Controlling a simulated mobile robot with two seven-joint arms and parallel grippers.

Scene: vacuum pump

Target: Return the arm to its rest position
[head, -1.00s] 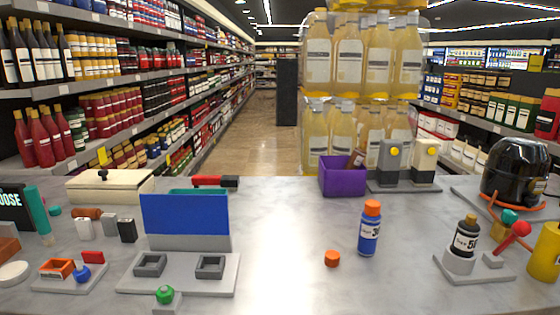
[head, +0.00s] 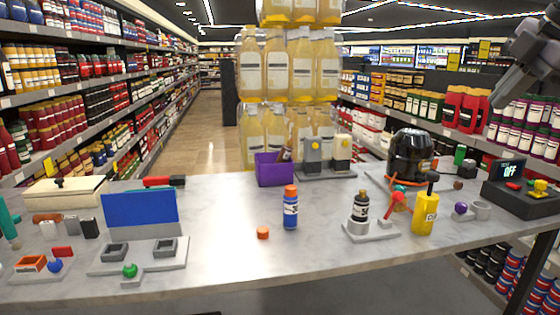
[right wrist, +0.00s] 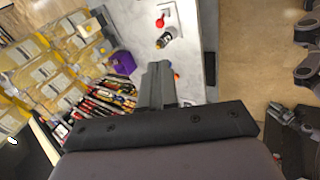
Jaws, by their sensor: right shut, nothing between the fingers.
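My right gripper (head: 498,96) shows at the upper right of the head view, raised well above the table. Its arm comes in from the right edge. In the right wrist view, its fingers (right wrist: 157,84) are shut together with nothing between them. They are apart from everything on the table. My left gripper is not in view. The vacuum pump scene's black domed device (head: 410,157) stands toward the back right of the grey table (head: 240,240).
A box with an OFF display (head: 510,172), a yellow bottle (head: 425,212) and a dark bottle (head: 360,207) stand at the right. A blue bottle (head: 290,208), an orange cap (head: 263,232) and a purple bin (head: 272,170) are central. A blue panel (head: 140,213) stands left. The table's front middle is clear.

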